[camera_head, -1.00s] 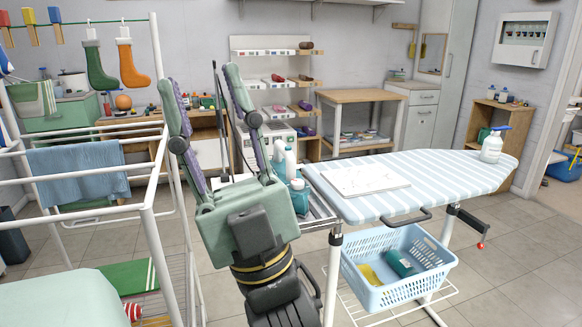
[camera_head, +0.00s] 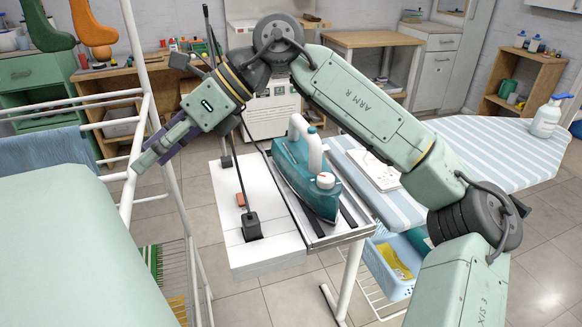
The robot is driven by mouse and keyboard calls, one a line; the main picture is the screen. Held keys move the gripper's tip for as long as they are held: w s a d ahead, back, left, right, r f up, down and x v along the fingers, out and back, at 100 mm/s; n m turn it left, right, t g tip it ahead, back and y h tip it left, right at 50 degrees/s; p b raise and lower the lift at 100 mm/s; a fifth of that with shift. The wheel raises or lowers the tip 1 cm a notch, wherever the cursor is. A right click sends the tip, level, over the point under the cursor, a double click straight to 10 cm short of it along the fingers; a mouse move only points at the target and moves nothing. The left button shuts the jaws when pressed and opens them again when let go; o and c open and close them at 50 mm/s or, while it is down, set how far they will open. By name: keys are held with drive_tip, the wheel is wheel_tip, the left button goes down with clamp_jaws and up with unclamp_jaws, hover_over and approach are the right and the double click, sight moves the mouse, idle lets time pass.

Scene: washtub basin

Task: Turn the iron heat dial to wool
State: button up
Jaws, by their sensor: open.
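The teal iron (camera_head: 318,196) with a white handle lies on a metal rest at the left end of the ironing board. A round white dial (camera_head: 325,180) with a red mark sits on the near part of its top. The dial's lettering is too small to read. My gripper (camera_head: 143,163) is at the left, beside the drying rack's white post, well apart from the iron. It is seen side-on, pointing down and left, open, with nothing visible in it. My arm arches above and behind the iron and does not hide the dial.
The white box (camera_head: 262,258) left of the iron carries black posts and a small red-brown block (camera_head: 241,200). The striped ironing board (camera_head: 480,150) bears a white sheet and a spray bottle (camera_head: 547,117). A drying rack (camera_head: 128,195) stands close at the left.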

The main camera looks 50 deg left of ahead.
drive_tip(key=w+f+m+t, duration=0.1)
drive_tip(key=w+f+t, duration=0.25)
drive_tip(key=w, duration=0.65)
drive_tip(key=r+m+t+h, duration=0.2)
drive_tip(key=m+t+h, duration=0.2)
drive_tip(key=t, duration=0.3)
hover_over(326, 177)
wheel_tip(326, 177, down, 9)
drive_tip(key=shift+f+p, duration=0.2)
drive_tip(key=shift+p, duration=0.45)
drive_tip(key=shift+f, duration=0.5)
drive_tip(key=shift+c, duration=0.6)
drive_tip(key=c, duration=1.1)
drive_tip(key=shift+o, duration=0.2)
